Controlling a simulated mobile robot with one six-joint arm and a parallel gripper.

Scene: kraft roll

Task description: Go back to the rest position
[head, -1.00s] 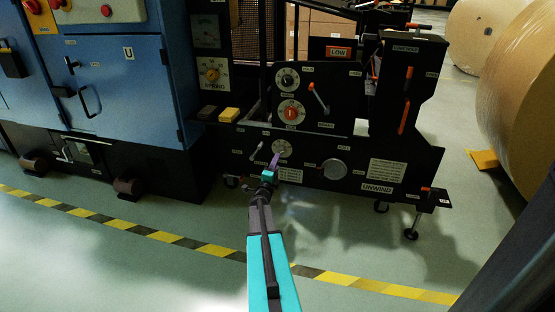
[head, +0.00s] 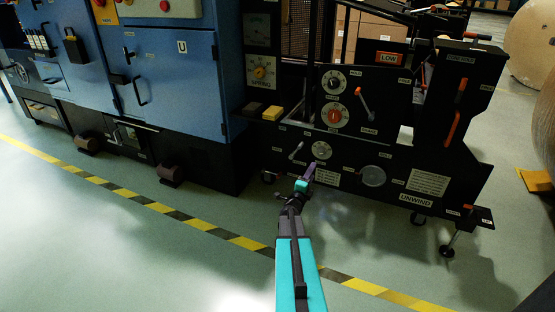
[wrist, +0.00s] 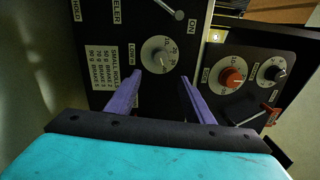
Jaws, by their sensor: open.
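My gripper (head: 309,174) is at the end of my teal and grey arm, in front of the lower part of the black unwind machine (head: 455,165). In the wrist view my gripper (wrist: 155,93) shows two purple fingers spread apart with nothing between them. Beyond the fingertips is a grey-white dial (wrist: 158,54) on the black panel. The same dial (head: 321,150) shows in the head view just above the fingers. The fingers look apart from the dial, though the exact distance is hard to tell.
A blue cabinet (head: 180,85) stands left of the unwind machine. An orange-red knob (head: 335,115) and a lever (head: 365,104) are on the upper panel. Kraft rolls (head: 533,45) stand at the right. Open floor with a yellow-black stripe (head: 195,226) lies in front.

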